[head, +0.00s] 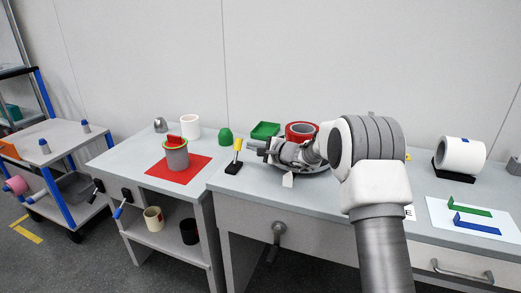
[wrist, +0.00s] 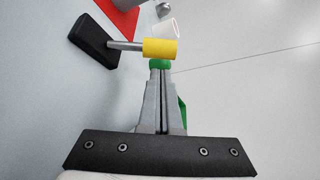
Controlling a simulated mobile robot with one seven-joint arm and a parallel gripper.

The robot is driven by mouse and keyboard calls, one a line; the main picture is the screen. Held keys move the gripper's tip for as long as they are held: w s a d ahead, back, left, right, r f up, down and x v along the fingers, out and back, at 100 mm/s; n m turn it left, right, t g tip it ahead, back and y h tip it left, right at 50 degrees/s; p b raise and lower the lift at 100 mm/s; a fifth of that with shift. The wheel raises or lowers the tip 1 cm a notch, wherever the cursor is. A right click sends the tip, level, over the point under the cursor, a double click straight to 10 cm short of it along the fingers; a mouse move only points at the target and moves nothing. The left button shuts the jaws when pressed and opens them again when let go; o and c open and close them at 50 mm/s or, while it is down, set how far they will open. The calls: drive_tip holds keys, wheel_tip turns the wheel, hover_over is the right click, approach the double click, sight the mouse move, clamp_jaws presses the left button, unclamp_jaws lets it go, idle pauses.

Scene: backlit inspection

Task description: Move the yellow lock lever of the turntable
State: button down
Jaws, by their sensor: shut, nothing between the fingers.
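The yellow lock lever (head: 238,145) stands on a black base (head: 233,168) on the right-hand bench, left of the grey turntable (head: 318,171). In the wrist view its yellow handle (wrist: 160,49) sits on a metal rod that runs left to the black base (wrist: 93,40). My gripper (head: 249,146) is level with the handle, close on its right side in the head view. In the wrist view the fingertips (wrist: 160,72) are shut and empty, just short of the handle. I cannot tell whether they touch it. My arm hides part of the turntable.
A red tape ring (head: 301,131) and green tray (head: 265,131) are behind my gripper. A green dome (head: 225,136) stands behind the lever. On the left are a red mat (head: 160,173), a grey can (head: 177,158) and a white cup (head: 190,126). Bench in front of the lever is clear.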

drive_tip(key=shift+x, duration=1.4)
drive_tip(key=shift+b, duration=0.3)
drive_tip(key=shift+s+a, duration=0.1)
drive_tip(key=shift+s, duration=0.05)
drive_tip(key=shift+r, duration=0.1)
